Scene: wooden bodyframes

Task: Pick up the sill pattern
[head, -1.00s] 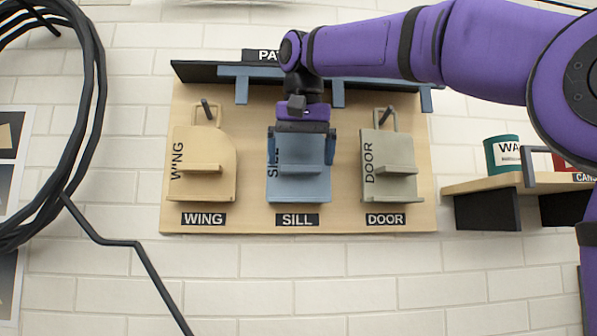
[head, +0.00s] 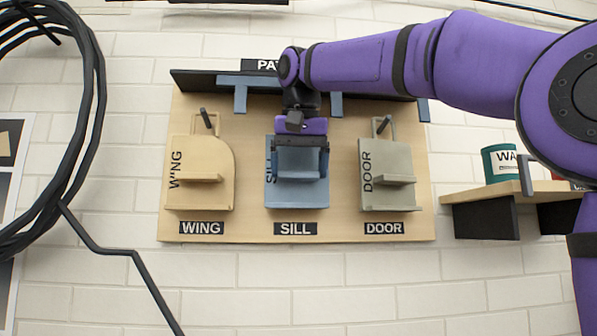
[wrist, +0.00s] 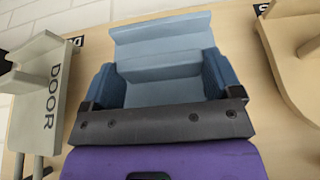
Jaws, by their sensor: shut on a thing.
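The blue sill pattern (head: 296,194) is at the middle of the wooden board, above the SILL label, between the other two patterns. It also shows in the wrist view (wrist: 160,57), with its ledge across the picture. My gripper (head: 301,158) is in front of its upper part and shut on it. In the wrist view my gripper's dark blue fingers (wrist: 160,83) stand on either side of the pattern's raised part. The pattern's top and its hook are hidden behind my gripper. I cannot tell whether it still hangs on its peg.
The tan wing pattern (head: 201,188) hangs close on the left and the grey-green door pattern (head: 388,190) close on the right. A dark ledge (head: 190,79) crosses the board's top. A shelf with a green can (head: 500,163) is at right; black cable coils hang at left.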

